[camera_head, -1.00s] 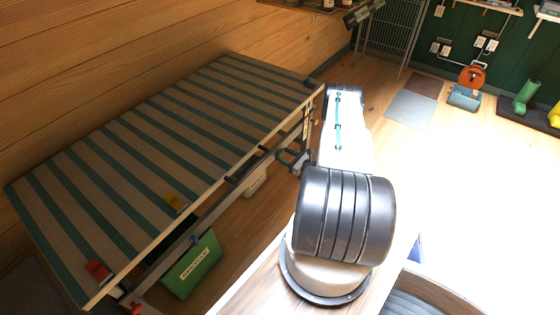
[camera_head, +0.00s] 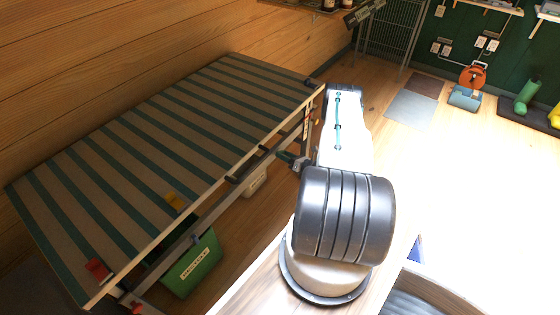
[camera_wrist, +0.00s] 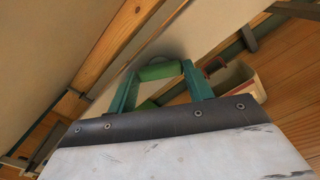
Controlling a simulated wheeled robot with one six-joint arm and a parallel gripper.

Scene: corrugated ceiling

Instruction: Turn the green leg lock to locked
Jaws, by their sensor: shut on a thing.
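The green leg lock (camera_wrist: 160,71) is a short green cylindrical grip under the table in the wrist view, lying nearly level across the picture. My gripper (camera_wrist: 158,80) has its two teal fingers at the lock's two ends, shut on it. In the head view my gripper (camera_head: 286,157) is at the table's near long side, below the top, by the frame rail. The lock is too small to make out there, and its mount is hidden. The striped table (camera_head: 150,150) stands along the wooden wall.
A green crate (camera_head: 192,268) and a white bin (camera_head: 256,183) stand under the table; the bin also shows in the wrist view (camera_wrist: 241,78).

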